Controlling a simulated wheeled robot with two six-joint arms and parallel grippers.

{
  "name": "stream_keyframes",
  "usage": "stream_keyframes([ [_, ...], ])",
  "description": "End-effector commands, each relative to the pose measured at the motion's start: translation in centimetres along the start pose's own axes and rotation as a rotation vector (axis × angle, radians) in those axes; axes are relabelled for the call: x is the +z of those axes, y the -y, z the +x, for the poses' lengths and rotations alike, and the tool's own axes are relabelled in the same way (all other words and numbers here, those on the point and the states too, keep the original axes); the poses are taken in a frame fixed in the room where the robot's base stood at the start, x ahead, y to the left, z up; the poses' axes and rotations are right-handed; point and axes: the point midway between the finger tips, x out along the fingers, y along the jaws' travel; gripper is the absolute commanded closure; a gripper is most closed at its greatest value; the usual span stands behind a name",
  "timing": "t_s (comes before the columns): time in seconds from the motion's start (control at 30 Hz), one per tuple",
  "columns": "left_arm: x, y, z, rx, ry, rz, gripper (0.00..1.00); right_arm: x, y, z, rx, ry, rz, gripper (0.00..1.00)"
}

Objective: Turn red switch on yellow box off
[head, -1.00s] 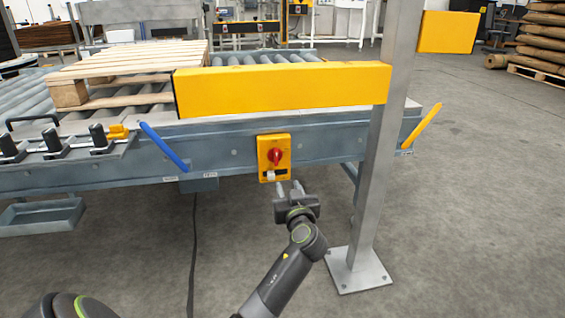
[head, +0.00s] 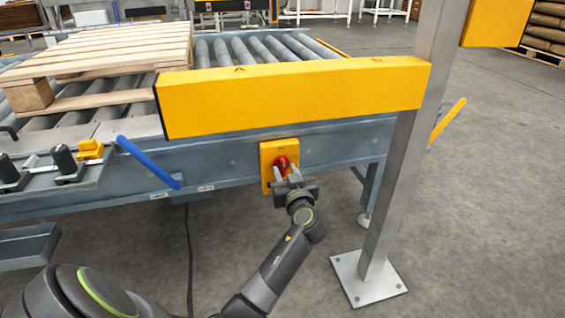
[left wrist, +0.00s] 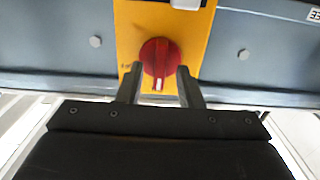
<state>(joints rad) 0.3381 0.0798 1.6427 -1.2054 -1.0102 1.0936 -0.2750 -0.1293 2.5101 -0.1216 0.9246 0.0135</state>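The yellow switch box (head: 266,156) is fixed to the grey side beam of the conveyor, below the long yellow bar. Its red rotary switch (head: 283,164) shows just above my left gripper (head: 287,174), which covers the lower part of the box. In the left wrist view the red switch (left wrist: 160,58) lies between the two fingertips of my left gripper (left wrist: 160,75), and its white mark points toward the gripper body. The fingers are apart, one at each side of the knob; I cannot tell whether they touch it. My right gripper is not in view.
A long yellow bar (head: 290,97) overhangs the box, joined to a grey steel post (head: 402,170) at the right. A blue lever (head: 148,162) sticks out at the left. A wooden pallet (head: 110,55) rests on the rollers. The floor in front is clear.

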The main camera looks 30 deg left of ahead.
Motion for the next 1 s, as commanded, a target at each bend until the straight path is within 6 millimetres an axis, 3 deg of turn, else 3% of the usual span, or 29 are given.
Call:
stream_keyframes([
  [0.4,0.01,0.03,-0.06,-0.003,0.000,0.000,0.67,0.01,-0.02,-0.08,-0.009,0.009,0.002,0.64],
  [0.67,0.00,0.03,-0.05,-0.003,0.000,0.000,1.00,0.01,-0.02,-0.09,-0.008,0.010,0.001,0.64],
  [1.0,-0.08,0.02,-0.04,-0.003,-0.001,0.021,1.00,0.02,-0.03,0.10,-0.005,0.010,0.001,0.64],
])
